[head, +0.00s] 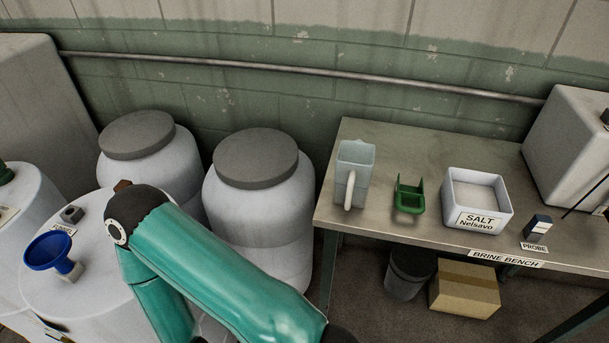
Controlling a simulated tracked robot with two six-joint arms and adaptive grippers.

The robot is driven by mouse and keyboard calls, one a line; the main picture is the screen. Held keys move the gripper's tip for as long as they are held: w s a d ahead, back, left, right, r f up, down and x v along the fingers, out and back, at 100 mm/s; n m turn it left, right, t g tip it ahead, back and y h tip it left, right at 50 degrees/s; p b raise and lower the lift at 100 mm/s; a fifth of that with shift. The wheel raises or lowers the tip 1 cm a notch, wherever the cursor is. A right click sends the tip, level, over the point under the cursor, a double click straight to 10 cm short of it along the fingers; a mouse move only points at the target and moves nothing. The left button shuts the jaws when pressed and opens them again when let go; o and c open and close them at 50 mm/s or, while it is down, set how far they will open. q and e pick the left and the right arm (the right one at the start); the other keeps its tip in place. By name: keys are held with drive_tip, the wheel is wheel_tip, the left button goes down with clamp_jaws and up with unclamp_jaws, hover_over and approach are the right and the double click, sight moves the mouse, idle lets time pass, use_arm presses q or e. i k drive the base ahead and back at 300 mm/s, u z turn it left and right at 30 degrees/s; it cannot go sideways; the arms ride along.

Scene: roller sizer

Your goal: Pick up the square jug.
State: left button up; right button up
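The square jug (355,163) is pale, translucent grey and open at the top. It stands upright near the left end of the brine bench (390,146), with its light handle (349,191) facing the front. Neither of my grippers shows in the head view. A teal link of one of my arms crosses the lower left foreground, well to the left of the jug and apart from it. Nothing touches the jug.
A green scoop (409,196) lies just right of the jug. Beyond it are a white salt bin (477,200) and a probe (537,228). Lidded drums (258,215) stand left of the bench. A blue funnel (48,251) is at far left. A bucket (410,272) and carton (465,290) sit below.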

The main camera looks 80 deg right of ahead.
sight(355, 159)
drive_tip(key=u, duration=0.05)
drive_tip(key=k, duration=1.95)
drive_tip(key=z, duration=1.05)
drive_tip(key=i, duration=1)
drive_tip(key=u, duration=0.05)
